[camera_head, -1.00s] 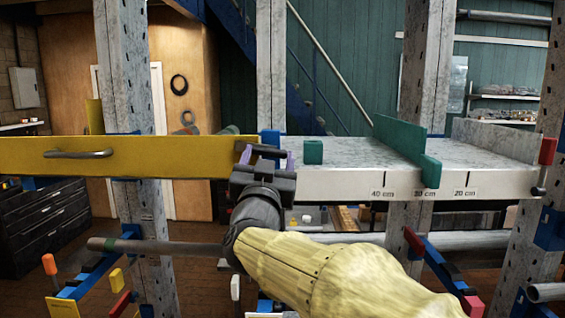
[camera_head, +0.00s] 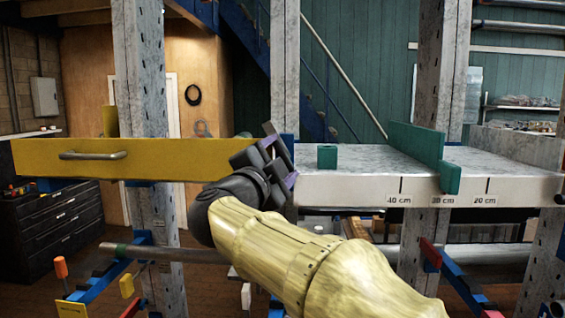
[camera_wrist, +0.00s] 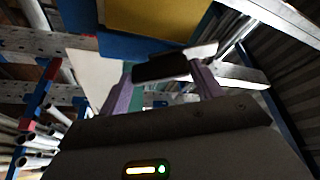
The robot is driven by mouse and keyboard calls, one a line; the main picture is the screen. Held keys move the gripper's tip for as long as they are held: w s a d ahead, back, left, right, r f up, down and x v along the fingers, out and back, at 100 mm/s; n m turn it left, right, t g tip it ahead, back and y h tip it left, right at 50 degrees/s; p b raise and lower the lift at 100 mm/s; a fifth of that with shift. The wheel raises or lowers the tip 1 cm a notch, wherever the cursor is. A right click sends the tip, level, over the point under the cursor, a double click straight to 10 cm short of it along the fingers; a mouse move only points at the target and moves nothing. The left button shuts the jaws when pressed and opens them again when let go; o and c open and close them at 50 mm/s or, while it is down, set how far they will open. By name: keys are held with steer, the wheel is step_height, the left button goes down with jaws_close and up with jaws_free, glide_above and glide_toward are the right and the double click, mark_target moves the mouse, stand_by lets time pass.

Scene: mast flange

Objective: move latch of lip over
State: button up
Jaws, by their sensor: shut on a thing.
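The yellow lip (camera_head: 195,158) is a long board with a metal handle (camera_head: 93,154), left of the grey shelf (camera_head: 350,190). The dark latch (camera_head: 276,141) is at the lip's right end, tilted steeply in the head view. My gripper (camera_head: 280,163) is shut on it, with purple fingers partly hidden by the dark gripper body. In the wrist view the dark latch (camera_wrist: 160,67) lies between the two purple fingers of my gripper (camera_wrist: 162,86). The yellow lip (camera_wrist: 150,18) shows beyond it. The latch's mount is mostly hidden.
A small green block (camera_head: 327,157) and a long green divider (camera_head: 430,155) stand on the shelf to the right. Grey perforated posts (camera_head: 285,70) rise behind. Blue brackets (camera_head: 110,262) and a grey pipe (camera_head: 170,253) lie below the lip.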

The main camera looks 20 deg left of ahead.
steer(key=m, duration=0.2)
steer(key=m+g, duration=0.2)
steer(key=m, duration=0.1)
steer(key=shift+r+m+h+p, duration=0.3)
steer(key=shift+r+h, duration=0.05)
steer(key=shift+h, duration=0.05)
steer(key=shift+o, duration=0.2)
steer(key=shift+w+d+m, duration=0.1)
steer(key=shift+d+m, duration=0.05)
steer(key=shift+m, duration=0.15)
steer(key=shift+a, duration=0.2)
steer(key=shift+c, duration=0.2)
steer(key=o, duration=1.4)
steer(key=shift+f, duration=0.1)
